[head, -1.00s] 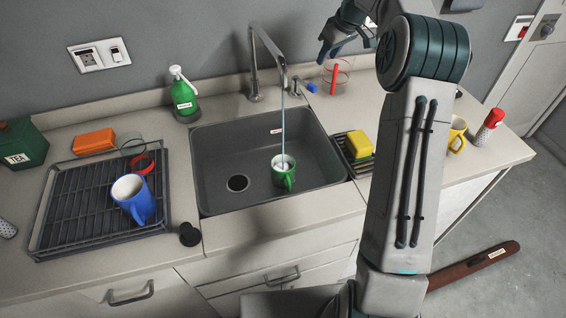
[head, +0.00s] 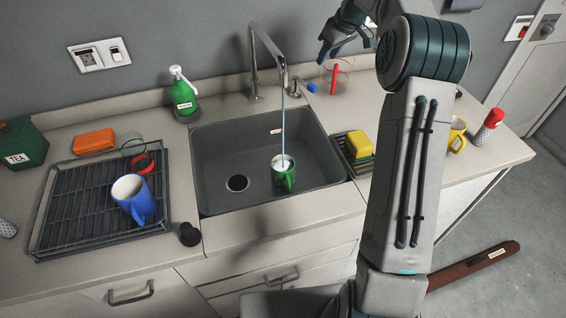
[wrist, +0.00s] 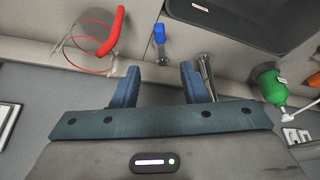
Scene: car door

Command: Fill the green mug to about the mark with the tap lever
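The green mug (head: 284,175) stands upright in the sink under the tap (head: 268,60). A thin water stream (head: 283,125) runs from the spout into the mug. The mug's inside looks pale; I cannot make out the water level or a mark. The blue-tipped tap lever (head: 311,87) sticks out to the right of the tap's base; the blue tip also shows in the wrist view (wrist: 159,33). My gripper (wrist: 159,78) is open and empty, with its two fingers apart on either side of the lever's line. The lever tip lies beyond the fingertips, and I see no contact.
A clear jug with a red handle (wrist: 115,32) stands close beside my gripper. The green soap bottle (head: 184,95) is left of the tap. A yellow sponge (head: 359,145) lies right of the sink (head: 210,165). A blue mug (head: 143,205) stands on the rack at left.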

